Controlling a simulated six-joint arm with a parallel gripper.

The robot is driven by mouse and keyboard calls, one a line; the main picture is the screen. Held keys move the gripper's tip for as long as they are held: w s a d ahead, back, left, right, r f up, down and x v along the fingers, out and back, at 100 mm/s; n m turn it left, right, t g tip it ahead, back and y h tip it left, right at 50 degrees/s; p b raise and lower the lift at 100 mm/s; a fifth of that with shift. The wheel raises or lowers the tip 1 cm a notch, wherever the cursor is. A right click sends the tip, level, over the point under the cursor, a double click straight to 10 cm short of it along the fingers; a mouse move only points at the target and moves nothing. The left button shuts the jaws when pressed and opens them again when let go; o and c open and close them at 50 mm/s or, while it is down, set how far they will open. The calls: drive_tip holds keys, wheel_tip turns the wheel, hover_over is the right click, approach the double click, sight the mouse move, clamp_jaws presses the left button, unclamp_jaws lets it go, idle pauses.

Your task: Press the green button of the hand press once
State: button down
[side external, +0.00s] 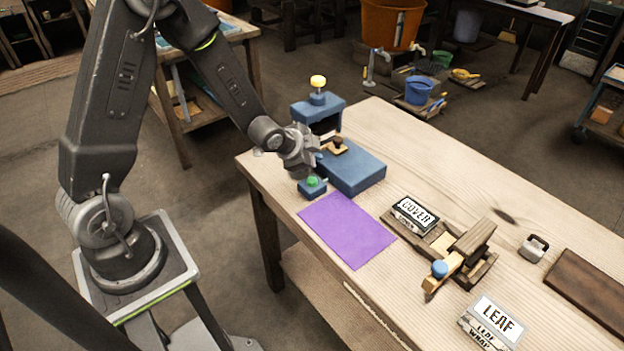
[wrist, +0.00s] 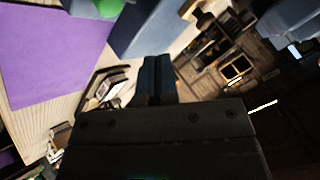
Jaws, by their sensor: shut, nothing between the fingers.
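The hand press is a blue block frame (side external: 358,173) at the far left end of the wooden table, with a yellow-topped knob (side external: 318,83) above it. Its green button (side external: 312,181) sits on a small blue base in front of the press. The green button also shows at the top edge of the wrist view (wrist: 108,7), partly cut off. My gripper (side external: 306,172) is shut and empty, close above the green button in the side view. Whether its fingertips touch the button cannot be told. In the wrist view my gripper fingers (wrist: 157,75) are together.
A purple sheet (side external: 347,230) lies flat in front of the press. A COVER box (side external: 413,213), a wooden tool with a blue knob (side external: 460,262), a small metal weight (side external: 534,248) and a LEAF box (side external: 492,318) stand to the right. A small brown-handled stamp (side external: 336,145) rests at the press.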

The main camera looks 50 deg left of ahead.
sight(313, 181)
drive_tip(key=shift+f, duration=2.2)
drive_tip(key=shift+f, duration=0.15)
drive_tip(key=shift+f, duration=0.25)
drive_tip(key=shift+f, duration=0.5)
idle(1.0)
idle(0.3)
drive_tip(key=shift+r, duration=0.95)
drive_tip(key=shift+r, duration=2.45)
